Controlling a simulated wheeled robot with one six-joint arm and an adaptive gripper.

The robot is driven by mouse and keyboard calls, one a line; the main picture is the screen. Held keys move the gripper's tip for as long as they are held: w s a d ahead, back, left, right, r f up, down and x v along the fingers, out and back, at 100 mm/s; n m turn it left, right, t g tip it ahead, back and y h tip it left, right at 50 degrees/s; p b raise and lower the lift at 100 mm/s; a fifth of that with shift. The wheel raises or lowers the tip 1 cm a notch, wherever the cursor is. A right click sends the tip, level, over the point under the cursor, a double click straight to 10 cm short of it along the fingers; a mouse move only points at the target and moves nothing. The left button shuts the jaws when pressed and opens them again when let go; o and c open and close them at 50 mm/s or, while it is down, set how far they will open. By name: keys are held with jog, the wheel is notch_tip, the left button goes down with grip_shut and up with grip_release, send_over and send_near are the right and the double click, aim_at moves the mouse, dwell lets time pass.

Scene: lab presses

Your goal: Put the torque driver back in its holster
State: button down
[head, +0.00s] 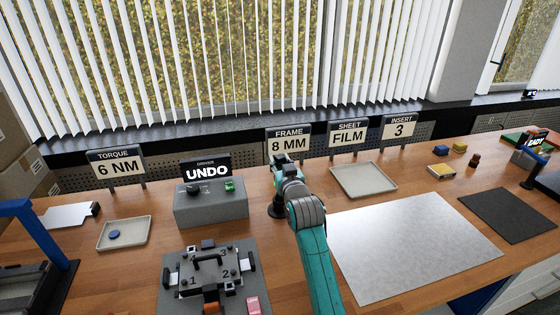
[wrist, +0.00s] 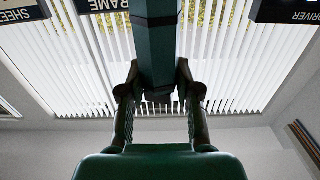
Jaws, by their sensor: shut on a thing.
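My gripper (head: 285,170) is near the middle of the bench, in front of the FRAME 8 MM sign, and my arm hides part of the space there. In the wrist view my gripper (wrist: 157,98) is shut on a dark teal body with a black part at its far end, which looks like the torque driver (wrist: 157,50). In the head view the driver cannot be made out clearly. A dark round-footed piece (head: 277,210) shows just below my gripper; I cannot tell whether it is the holster or touches the driver.
A grey box (head: 210,210) with an UNDO sign (head: 206,172) stands left of my gripper. In front is a fixture (head: 208,270) with a black handle. A pale tray (head: 363,180) and a large silver sheet (head: 415,245) lie to the right.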

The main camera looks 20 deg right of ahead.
jog(key=shift+f, duration=1.95)
jog(key=c, duration=0.8)
grip_release()
jog(key=shift+o, duration=0.4)
jog(key=shift+f, duration=0.15)
jog(key=s, duration=1.2)
jog(key=shift+s, duration=0.1)
